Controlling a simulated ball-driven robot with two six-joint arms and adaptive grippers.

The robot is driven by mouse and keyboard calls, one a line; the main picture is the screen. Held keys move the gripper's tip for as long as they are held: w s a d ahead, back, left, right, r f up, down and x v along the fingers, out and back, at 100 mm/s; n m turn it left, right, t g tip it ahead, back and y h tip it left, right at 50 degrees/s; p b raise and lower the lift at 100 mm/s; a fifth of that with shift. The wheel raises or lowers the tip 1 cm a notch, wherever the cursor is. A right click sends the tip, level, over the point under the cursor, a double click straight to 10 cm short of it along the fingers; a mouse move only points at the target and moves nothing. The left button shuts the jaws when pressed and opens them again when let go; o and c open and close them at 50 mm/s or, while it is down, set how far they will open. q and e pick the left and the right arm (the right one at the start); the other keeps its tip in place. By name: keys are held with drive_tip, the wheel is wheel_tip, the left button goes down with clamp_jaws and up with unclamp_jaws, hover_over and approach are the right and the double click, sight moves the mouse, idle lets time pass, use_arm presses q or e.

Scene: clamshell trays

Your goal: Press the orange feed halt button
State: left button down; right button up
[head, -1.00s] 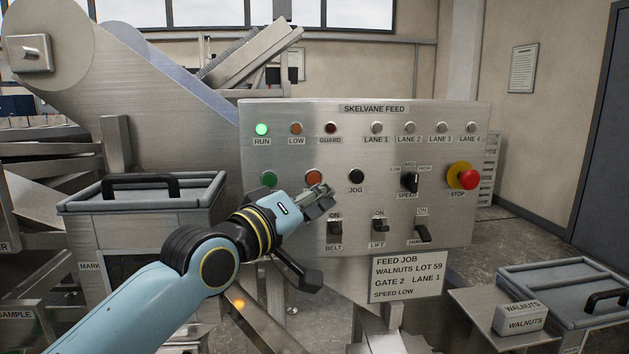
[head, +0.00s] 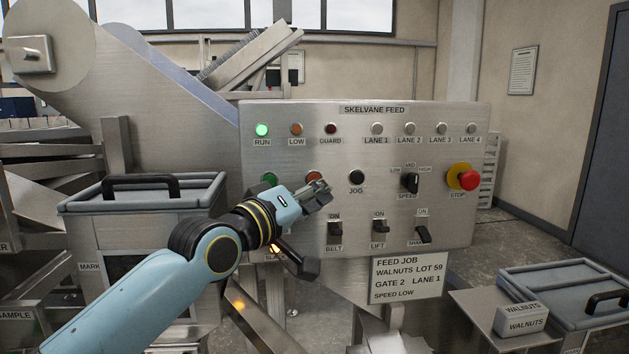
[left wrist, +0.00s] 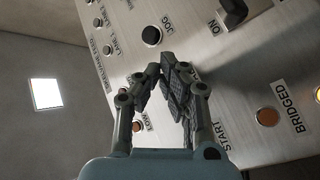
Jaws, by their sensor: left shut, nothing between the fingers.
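The orange feed halt button (head: 314,176) sits on the steel control panel (head: 440,120), between a green button (head: 269,179) and the black JOG button (head: 356,177). In the head view my left gripper (head: 322,187) is shut and empty, with its fingertips over the lower part of the orange button. I cannot tell whether they touch it. In the left wrist view the closed fingers (left wrist: 172,74) point at the panel, between the JOG button (left wrist: 152,35) and the START label (left wrist: 225,131). The orange button is hidden behind them there. My right gripper is not in view.
The belt switch (head: 335,230) and lift switch (head: 379,226) are below and right of my gripper. The speed knob (head: 410,182) and red stop button (head: 469,180) are farther right. The green RUN lamp (head: 262,130) is lit. A lidded bin (head: 200,205) stands left.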

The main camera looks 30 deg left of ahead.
use_arm(q)
drive_tip(key=shift+w, duration=0.1)
idle(0.7)
drive_tip(key=shift+w+a, duration=0.25)
drive_tip(key=shift+w+a, duration=0.25)
drive_tip(key=shift+w, duration=0.05)
idle(0.7)
idle(0.4)
drive_tip(key=shift+s+d+p, duration=0.4)
drive_tip(key=shift+s+d, duration=0.1)
drive_tip(key=shift+s, duration=0.15)
